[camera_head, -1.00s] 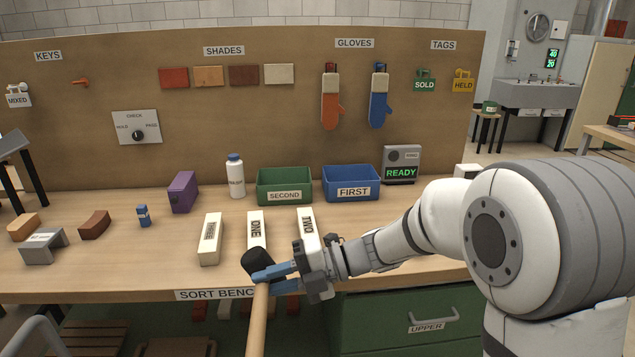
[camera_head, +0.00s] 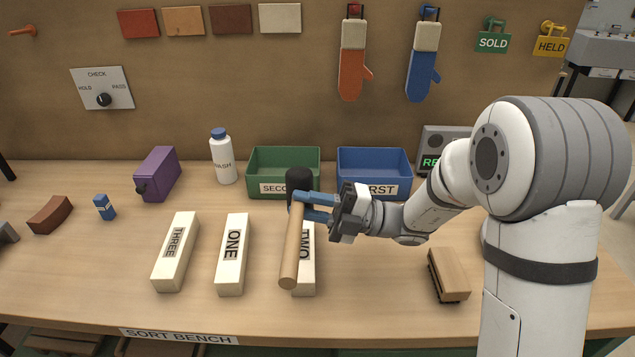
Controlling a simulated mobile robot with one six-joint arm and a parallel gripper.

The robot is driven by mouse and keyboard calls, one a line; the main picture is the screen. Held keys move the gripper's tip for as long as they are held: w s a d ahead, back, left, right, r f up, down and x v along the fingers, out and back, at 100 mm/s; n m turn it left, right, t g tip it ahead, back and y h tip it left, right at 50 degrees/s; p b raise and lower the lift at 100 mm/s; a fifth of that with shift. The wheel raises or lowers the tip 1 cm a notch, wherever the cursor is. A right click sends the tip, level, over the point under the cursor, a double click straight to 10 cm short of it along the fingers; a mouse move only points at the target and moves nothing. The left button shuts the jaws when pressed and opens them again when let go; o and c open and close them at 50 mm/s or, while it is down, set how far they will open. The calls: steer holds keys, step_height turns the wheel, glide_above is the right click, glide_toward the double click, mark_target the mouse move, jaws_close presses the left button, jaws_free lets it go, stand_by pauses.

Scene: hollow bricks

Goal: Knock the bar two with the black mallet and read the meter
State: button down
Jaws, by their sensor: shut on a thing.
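My gripper (camera_head: 318,207) is shut on the black mallet near its head. The black mallet (camera_head: 292,245) has a black head (camera_head: 299,185) pointing away from me and a wooden handle slanting toward me. It hangs over the bar two (camera_head: 305,270), a cream bar marked TWO whose far part is hidden by my gripper and the handle. I cannot tell whether the mallet touches the bar. The meter (camera_head: 434,147), a grey box with a green display, stands at the back right. My arm hides part of its display; only "RE" shows.
Bar one (camera_head: 232,270) and bar three (camera_head: 175,270) lie to the left. The green SECOND bin (camera_head: 284,157) and blue FIRST bin (camera_head: 374,156) stand behind. A brown block or brush (camera_head: 449,274) lies right. The bench front between is clear.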

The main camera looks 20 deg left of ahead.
steer(key=shift+w+f, duration=0.1)
steer(key=shift+w, duration=0.15)
step_height(320, 180, down, 6)
steer(key=b, duration=0.9)
steer(key=shift+f+b, duration=0.1)
steer(key=shift+b, duration=0.3)
steer(key=shift+s, duration=0.1)
step_height(320, 180, down, 4)
steer(key=shift+r, duration=0.25)
step_height(320, 180, up, 4)
steer(key=p, duration=0.5)
steer(key=shift+f, duration=0.1)
steer(key=shift+p, duration=0.3)
step_height(320, 180, up, 4)
steer(key=p, duration=0.5)
steer(key=shift+p, duration=0.4)
